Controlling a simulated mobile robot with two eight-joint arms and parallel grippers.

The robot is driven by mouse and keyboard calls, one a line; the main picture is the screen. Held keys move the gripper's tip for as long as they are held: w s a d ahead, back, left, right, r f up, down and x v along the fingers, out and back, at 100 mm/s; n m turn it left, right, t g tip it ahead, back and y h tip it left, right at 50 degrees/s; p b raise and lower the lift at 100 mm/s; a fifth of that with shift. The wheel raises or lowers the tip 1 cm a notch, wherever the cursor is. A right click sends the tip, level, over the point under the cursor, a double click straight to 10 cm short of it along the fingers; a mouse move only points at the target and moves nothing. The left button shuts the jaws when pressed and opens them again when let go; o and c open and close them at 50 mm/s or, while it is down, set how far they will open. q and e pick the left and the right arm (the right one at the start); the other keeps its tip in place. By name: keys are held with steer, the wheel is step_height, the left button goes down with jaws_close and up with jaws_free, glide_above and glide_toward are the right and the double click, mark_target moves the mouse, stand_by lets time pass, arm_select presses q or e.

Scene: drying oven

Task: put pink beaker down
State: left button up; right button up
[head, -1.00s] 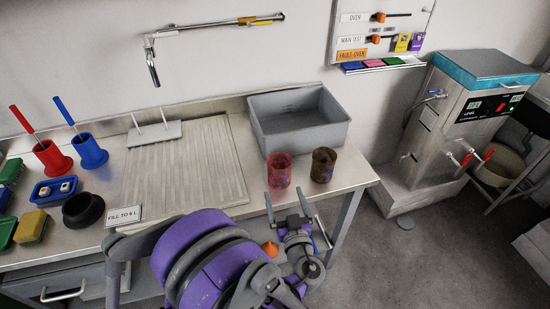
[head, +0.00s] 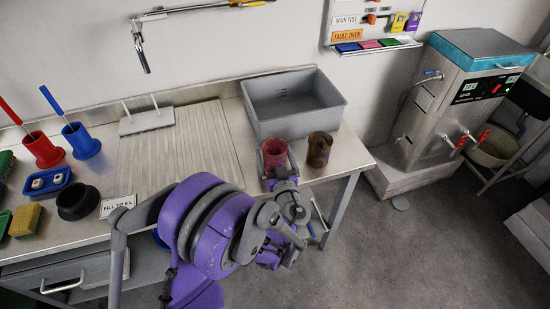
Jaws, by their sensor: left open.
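The pink beaker (head: 274,153) stands upright on the metal counter, in front of the grey basin, in the head view. My left gripper (head: 276,162) is at the beaker, with its fingers open on either side of it. The gripper and wrist hide the beaker's lower part, so I cannot tell whether the fingers touch it. A brown beaker (head: 319,149) stands just to the right of the pink one. My right gripper is not in view.
The grey basin (head: 295,120) stands behind the beakers. The ribbed drainboard (head: 180,150) to the left is clear. The counter (head: 350,160) ends close to the right of the brown beaker. Red and blue pots (head: 82,141) stand far left.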

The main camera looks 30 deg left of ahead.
arm_select(q)
steer(key=shift+x, duration=0.9)
steer(key=c, duration=1.1)
steer(key=shift+r, duration=0.1)
